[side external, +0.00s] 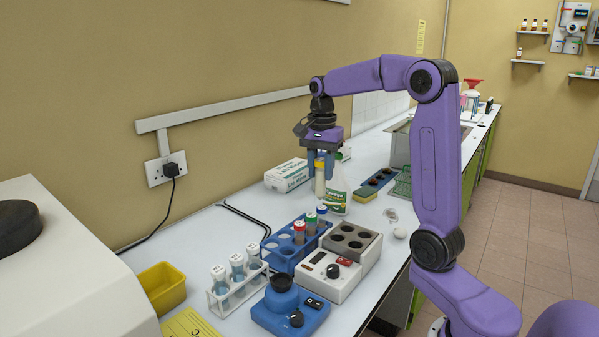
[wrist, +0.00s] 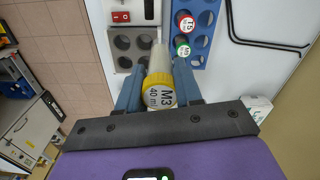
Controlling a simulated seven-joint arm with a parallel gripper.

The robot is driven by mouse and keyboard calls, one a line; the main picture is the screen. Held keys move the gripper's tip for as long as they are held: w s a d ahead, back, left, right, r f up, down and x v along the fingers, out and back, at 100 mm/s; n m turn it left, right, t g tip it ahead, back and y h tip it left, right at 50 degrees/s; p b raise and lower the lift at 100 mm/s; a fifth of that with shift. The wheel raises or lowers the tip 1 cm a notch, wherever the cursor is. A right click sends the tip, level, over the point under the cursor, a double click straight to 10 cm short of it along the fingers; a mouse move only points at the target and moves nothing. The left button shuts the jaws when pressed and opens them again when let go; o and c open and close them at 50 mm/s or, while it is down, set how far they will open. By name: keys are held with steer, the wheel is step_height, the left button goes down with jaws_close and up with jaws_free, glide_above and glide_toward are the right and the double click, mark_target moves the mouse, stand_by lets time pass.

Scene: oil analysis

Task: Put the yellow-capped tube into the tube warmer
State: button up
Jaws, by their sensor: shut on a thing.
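My gripper (side external: 319,172) is shut on the yellow-capped tube (side external: 319,187) and holds it upright above the bench. In the wrist view the tube's yellow cap (wrist: 160,90), marked "M3 40 ml", sits between the blue fingers of my gripper (wrist: 158,93). The tube warmer (side external: 343,281) is a white box with a dial, a red switch and a grey block with several holes. The grey block (wrist: 117,58) also shows in the wrist view, beyond the tube. The holes I can see look empty; the tube hides part of the block there.
A blue rack (side external: 281,261) with red-, green- and blue-capped tubes stands left of the warmer. A white tube rack (side external: 235,295), a blue device (side external: 288,315) and a yellow tray (side external: 164,291) are nearer.

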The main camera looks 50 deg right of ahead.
steer(key=s+d, duration=0.4)
step_height(320, 180, down, 16)
steer(key=shift+a+f, duration=0.2)
steer(key=shift+a, duration=0.05)
stand_by(0.9)
steer(key=shift+w, duration=0.1)
steer(key=o, duration=1.1)
